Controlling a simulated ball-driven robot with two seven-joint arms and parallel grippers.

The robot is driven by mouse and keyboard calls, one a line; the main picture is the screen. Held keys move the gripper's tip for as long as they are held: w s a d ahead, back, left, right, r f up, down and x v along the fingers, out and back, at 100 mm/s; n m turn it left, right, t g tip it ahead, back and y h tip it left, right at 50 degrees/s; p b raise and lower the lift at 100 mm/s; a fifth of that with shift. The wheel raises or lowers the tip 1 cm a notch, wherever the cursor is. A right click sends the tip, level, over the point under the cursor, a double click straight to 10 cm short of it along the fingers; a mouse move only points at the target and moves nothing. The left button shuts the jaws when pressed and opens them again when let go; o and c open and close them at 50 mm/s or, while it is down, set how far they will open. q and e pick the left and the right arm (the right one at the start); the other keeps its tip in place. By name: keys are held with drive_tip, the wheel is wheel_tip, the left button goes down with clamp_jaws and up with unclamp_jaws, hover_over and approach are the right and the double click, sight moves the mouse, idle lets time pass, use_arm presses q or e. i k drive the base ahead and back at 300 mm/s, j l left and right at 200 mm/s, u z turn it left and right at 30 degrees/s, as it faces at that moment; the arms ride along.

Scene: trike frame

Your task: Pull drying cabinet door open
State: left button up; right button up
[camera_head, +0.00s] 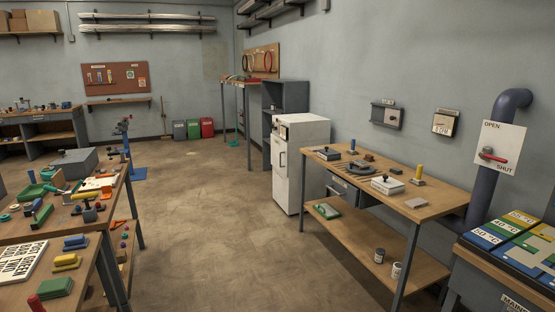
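A white upright cabinet (308,165) stands against the right wall, beyond the wooden workbench. It looks like the drying cabinet. Its narrow front faces left and has a door (281,185) with a dark upright handle (283,158). A small dark panel (282,132) sits above the door. The door looks shut; no gap is visible along its edges. Neither of my grippers shows in the head view.
The workbench (430,200) with a lower shelf stands on the right, close to the cabinet. Cluttered tables (80,222) fill the left. Open concrete floor (205,215) lies between them and in front of the cabinet. A grey shelf unit (291,97) stands behind it.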

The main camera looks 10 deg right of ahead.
sight(279, 148)
drive_tip(key=i+u, duration=0.15)
drive_tip(key=i, duration=3.6)
drive_tip(key=i+j+z, duration=0.1)
drive_tip(key=i+z, duration=0.15)
drive_tip(key=i, duration=0.2)
drive_tip(key=i+j+z, duration=0.25)
drive_tip(key=i, duration=0.15)
drive_tip(key=i+j+z, duration=0.2)
drive_tip(key=i, duration=0.25)
